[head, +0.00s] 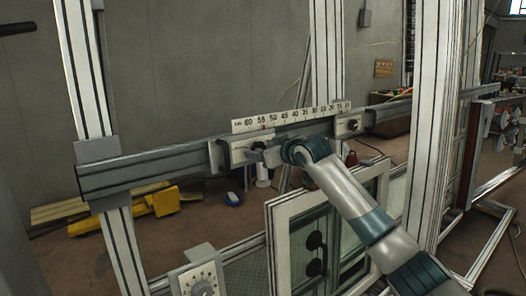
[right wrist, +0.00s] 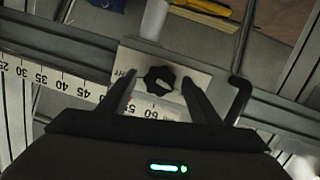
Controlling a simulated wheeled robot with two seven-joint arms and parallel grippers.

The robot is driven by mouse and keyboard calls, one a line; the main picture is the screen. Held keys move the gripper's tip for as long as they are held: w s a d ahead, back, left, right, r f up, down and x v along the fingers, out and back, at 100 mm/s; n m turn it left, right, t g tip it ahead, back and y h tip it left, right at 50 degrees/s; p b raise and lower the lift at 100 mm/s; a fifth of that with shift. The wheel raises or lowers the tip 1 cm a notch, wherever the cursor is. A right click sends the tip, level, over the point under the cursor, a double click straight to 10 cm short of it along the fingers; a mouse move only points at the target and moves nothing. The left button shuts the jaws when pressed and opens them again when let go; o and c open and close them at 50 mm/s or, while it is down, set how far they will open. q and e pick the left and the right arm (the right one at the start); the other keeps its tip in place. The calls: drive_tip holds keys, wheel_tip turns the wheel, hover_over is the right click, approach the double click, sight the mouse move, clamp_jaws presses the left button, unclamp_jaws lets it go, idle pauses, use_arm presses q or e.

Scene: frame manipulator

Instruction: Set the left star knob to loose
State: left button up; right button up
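The left star knob (right wrist: 160,79) is black and sits on a pale plate (right wrist: 196,82) on the rail, in the right wrist view. Lettering on the plate is too small to read. My right gripper (head: 260,150) is at the left carriage (head: 236,154) in the head view and hides most of the knob there. In the right wrist view its two fingers are spread, one on each side of the knob, with gaps visible. A second knob (head: 352,125) sits on the right carriage, clear of the gripper. My left gripper is not in view.
The horizontal rail (head: 150,172) carries a white scale (head: 290,117) above the carriages. A black bent lever (right wrist: 240,95) is close beside the right-hand finger. A framed window (head: 300,245) and a dial plate (head: 200,280) stand below; white uprights (head: 326,60) flank the rail.

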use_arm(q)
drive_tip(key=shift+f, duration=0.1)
use_arm(e)
drive_tip(key=shift+s, duration=0.1)
use_arm(q)
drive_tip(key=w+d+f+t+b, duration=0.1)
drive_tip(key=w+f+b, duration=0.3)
drive_tip(key=b, duration=0.2)
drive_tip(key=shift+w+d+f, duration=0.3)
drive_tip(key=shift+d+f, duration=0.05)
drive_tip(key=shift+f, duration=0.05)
use_arm(e)
drive_tip(key=v, duration=1.7)
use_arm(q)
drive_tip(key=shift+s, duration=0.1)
use_arm(e)
drive_tip(key=shift+d, duration=0.1)
